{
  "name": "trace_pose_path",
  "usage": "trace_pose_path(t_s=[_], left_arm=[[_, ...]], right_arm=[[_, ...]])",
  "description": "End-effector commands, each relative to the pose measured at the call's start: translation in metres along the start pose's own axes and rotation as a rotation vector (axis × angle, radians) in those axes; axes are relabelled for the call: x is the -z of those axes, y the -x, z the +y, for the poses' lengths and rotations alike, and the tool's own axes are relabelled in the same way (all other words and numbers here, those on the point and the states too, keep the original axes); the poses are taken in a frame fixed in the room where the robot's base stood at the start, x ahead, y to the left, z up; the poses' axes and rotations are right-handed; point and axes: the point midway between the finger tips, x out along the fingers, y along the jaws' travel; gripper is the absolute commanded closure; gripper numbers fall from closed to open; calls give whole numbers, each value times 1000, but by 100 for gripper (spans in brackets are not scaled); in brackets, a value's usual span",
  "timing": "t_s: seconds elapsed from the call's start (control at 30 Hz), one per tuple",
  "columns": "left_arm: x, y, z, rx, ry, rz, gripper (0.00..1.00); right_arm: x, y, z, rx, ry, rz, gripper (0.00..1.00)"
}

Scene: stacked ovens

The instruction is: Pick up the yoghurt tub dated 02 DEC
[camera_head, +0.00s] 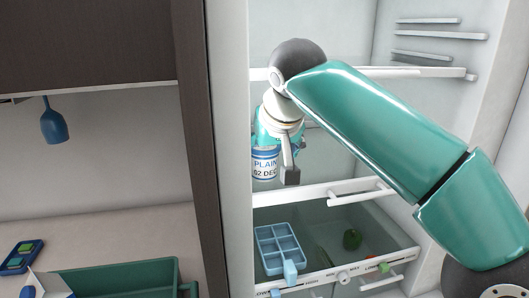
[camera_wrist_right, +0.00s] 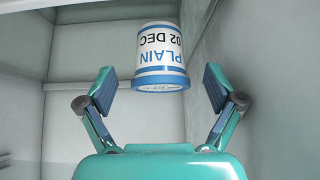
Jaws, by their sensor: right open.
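The white yoghurt tub (camera_head: 265,166) with blue bands reads "PLAIN" and "02 DEC". It stands inside the fridge, just beside my right gripper (camera_head: 281,172) in the head view. In the right wrist view the tub (camera_wrist_right: 161,58) appears upside down, between and beyond the fingertips. There my right gripper (camera_wrist_right: 158,90) is open, with its two dark pads apart on either side and clear space between each pad and the tub. The surface under the tub is hard to make out. My left gripper is not in view.
White shelves and rails (camera_head: 360,195) cross the fridge. The dark fridge-side panel (camera_head: 207,120) stands at left. A green crate (camera_head: 120,278) sits on the counter.

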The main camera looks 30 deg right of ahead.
Motion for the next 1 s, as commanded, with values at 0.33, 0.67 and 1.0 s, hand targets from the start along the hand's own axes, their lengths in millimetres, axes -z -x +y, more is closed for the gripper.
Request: trace_pose_path(t_s=[0.33, 0.67, 1.0], left_arm=[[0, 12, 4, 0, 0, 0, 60], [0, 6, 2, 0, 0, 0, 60], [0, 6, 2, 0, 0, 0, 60]], right_arm=[[21, -15, 0, -1, -1, -1, 8], [18, -62, 0, 0, -1, -1, 8], [19, -65, 0, 1, 0, 0, 16]])
